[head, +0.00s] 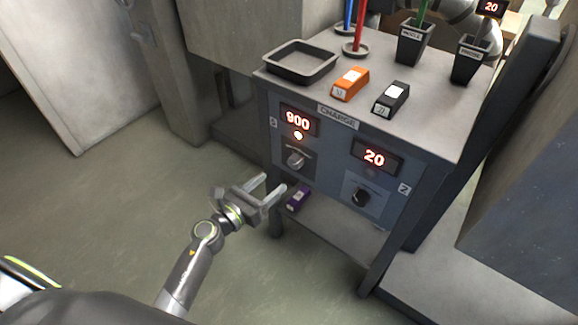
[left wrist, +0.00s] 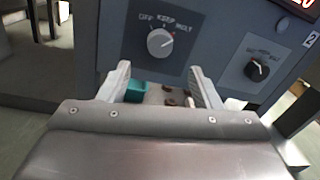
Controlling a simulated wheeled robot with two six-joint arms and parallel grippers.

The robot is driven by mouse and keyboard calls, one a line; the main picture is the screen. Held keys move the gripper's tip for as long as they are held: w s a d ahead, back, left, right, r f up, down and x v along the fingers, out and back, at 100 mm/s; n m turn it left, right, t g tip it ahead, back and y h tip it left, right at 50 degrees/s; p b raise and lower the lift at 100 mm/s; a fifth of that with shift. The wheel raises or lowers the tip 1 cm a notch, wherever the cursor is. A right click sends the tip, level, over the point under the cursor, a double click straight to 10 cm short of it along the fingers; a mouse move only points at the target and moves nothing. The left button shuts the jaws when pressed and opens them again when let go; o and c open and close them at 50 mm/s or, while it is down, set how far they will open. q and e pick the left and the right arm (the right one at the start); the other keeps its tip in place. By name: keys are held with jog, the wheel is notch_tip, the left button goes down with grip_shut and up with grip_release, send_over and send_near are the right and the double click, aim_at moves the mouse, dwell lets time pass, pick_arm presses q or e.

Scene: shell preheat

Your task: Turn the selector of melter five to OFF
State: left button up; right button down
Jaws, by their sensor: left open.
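The charge cabinet's front has two melter panels. The left panel, whose small tag looks like a 5, has a display reading 900 (head: 298,121), a glowing lamp (head: 298,135) and a grey selector knob (head: 295,160). In the left wrist view this selector (left wrist: 161,42) sits under the words OFF, KEEP and MELT, its pointer mark slanting up to the right, toward MELT. My left gripper (head: 274,184) is open and empty, below and in front of that selector, apart from it. It also shows in the left wrist view (left wrist: 158,70). My right gripper is out of view.
The panel tagged 2 has a display reading 20 (head: 374,157) and a dark knob (head: 361,197). On top are a tray (head: 300,62), an orange box (head: 350,84), a black box (head: 391,98) and dark cups (head: 413,45).

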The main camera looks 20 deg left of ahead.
aim_at(292, 165)
pick_arm(q)
jog(key=x, duration=0.7)
jog(key=shift+w, duration=0.25)
jog(key=shift+w+d, duration=0.2)
jog(key=shift+w, duration=0.25)
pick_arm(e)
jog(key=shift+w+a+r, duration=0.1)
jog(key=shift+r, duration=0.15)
pick_arm(q)
jog(key=c, duration=1)
